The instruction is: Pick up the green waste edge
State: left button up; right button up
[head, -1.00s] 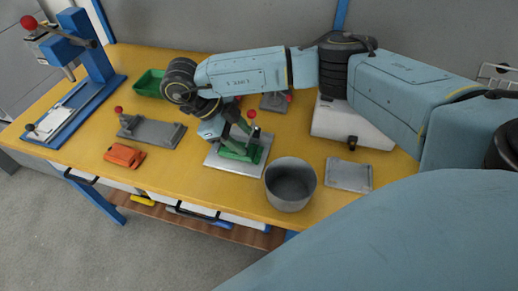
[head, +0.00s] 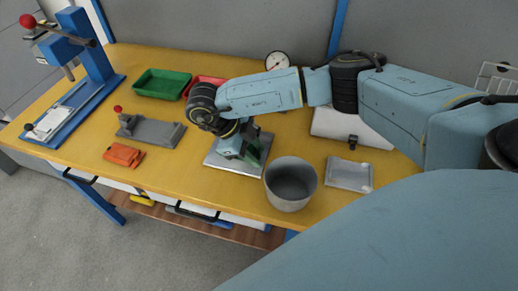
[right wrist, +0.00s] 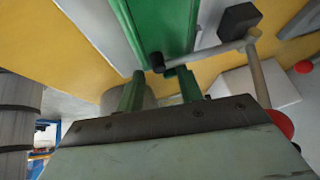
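A green fixture (head: 263,147) stands on a silver plate (head: 224,163) near the middle of the bench. My right gripper (head: 246,155) is low over it and hides most of it. In the right wrist view, the long green piece (right wrist: 163,25) lies just beyond my right gripper (right wrist: 157,76), whose two fingers are apart with nothing clearly between them. A grey clamp lever (right wrist: 205,53) with a black block crosses close to the right finger. I cannot tell a separate green waste edge from the fixture. My left gripper is not in view.
A grey metal pot (head: 290,184) stands just right of the plate. A grey tray (head: 349,174) lies further right. A grey fixture (head: 152,133), an orange part (head: 123,155) and a green bin (head: 161,84) are to the left. A blue press (head: 85,50) stands far left.

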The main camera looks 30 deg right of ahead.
jog(key=c, duration=0.4)
jog(key=shift+c, duration=0.2)
